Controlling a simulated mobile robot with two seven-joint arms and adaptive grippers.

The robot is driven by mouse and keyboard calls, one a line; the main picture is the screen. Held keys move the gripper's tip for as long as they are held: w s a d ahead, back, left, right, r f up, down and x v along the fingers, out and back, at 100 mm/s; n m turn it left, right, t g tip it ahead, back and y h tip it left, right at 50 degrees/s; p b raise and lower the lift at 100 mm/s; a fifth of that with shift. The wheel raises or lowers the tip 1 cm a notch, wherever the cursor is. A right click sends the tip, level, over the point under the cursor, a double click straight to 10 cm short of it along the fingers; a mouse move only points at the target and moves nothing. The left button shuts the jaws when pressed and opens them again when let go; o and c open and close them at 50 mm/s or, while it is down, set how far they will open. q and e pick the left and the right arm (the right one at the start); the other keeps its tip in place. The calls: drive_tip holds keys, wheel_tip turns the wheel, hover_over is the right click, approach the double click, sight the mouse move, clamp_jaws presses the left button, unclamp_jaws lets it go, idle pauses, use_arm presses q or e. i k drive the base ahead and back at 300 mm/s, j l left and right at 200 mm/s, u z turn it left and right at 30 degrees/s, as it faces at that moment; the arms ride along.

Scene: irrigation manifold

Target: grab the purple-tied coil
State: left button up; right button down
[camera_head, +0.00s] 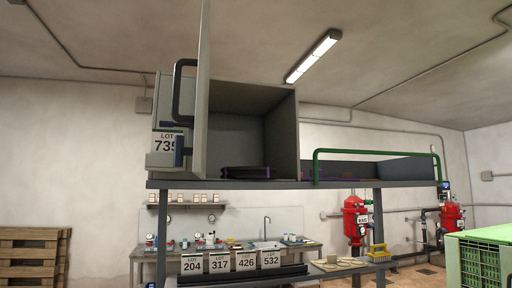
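A dark flat coil (245,172) with a purple tie at its right end lies on the floor of an open grey cabinet (288,135). The cabinet sits on a raised shelf, and its door (202,100) is swung open toward me, seen nearly edge-on. The door has a black bar handle (178,92). The cabinet bears a LOT 735 label (167,142). The left end of the coil is close to the door edge in the picture. Neither of my grippers shows.
Right of the cabinet, a low dark tray (395,168) stands behind a green rail (375,152); small purple bits show there. The shelf edge (230,184) runs below. Lower down are LOT signs (220,262), a sink bench (300,247), red tanks (356,220) and a green crate (480,262).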

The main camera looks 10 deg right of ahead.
sight(241, 172)
drive_tip(key=l+u, duration=0.15)
drive_tip(key=l, duration=0.25)
drive_tip(key=k+l+u, duration=0.15)
drive_tip(key=l, duration=0.25)
drive_tip(key=k+l+u, duration=0.15)
drive_tip(key=l, duration=0.25)
drive_tip(key=k+l+u, duration=0.15)
drive_tip(key=l, duration=0.25)
